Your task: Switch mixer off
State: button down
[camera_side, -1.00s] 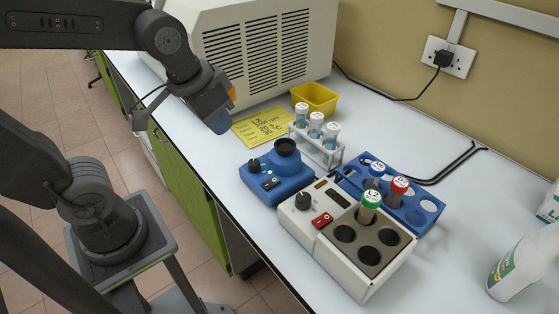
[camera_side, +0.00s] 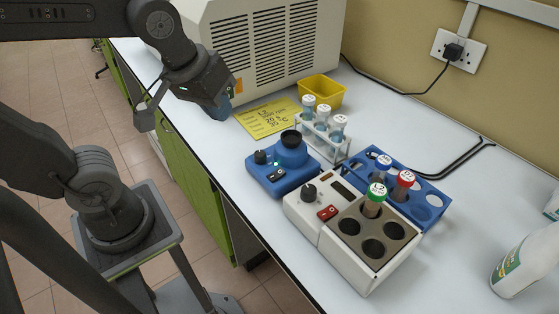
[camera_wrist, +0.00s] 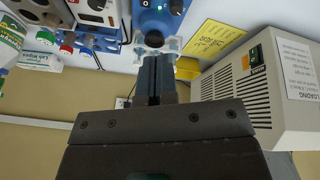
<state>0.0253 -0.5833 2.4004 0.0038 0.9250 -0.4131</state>
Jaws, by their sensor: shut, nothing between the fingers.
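The mixer is the small blue unit (camera_side: 270,178) with a black cup (camera_side: 291,140) on top, a black knob (camera_side: 260,157) and a small rocker switch (camera_side: 278,174) on its front. A small light shows near the knob. The rocker's exact position is too small to tell. My gripper (camera_side: 221,108) is above the bench's front edge, left of and behind the mixer, clear of it. In the wrist view the mixer (camera_wrist: 166,20) is at the top edge, beyond my shut, empty fingers (camera_wrist: 156,66).
A white heating block (camera_side: 315,215) with a red switch and a green-capped tube stands right of the mixer. A tube rack (camera_side: 322,140) is behind it, and a blue rack (camera_side: 428,190) at right. A yellow note (camera_side: 268,118) and a large vented machine (camera_side: 265,45) lie behind.

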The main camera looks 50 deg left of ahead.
aim_at(279, 171)
jog(key=w+d+f+n+g, duration=0.1)
jog(key=w+f+n, duration=0.1)
jog(key=w+n, duration=0.2)
jog(key=w+d+f+n+g, duration=0.1)
jog(key=w+n, duration=0.3)
jog(key=n, duration=0.5)
jog(key=shift+w+d+f+n+g, duration=0.3)
jog(key=shift+w+f+g, duration=0.1)
jog(key=shift+g, duration=0.2)
jog(key=f, duration=0.4)
jog(key=w+f, duration=0.1)
jog(key=f, duration=0.9)
jog(key=shift+w, duration=0.35)
jog(key=shift+f, duration=0.15)
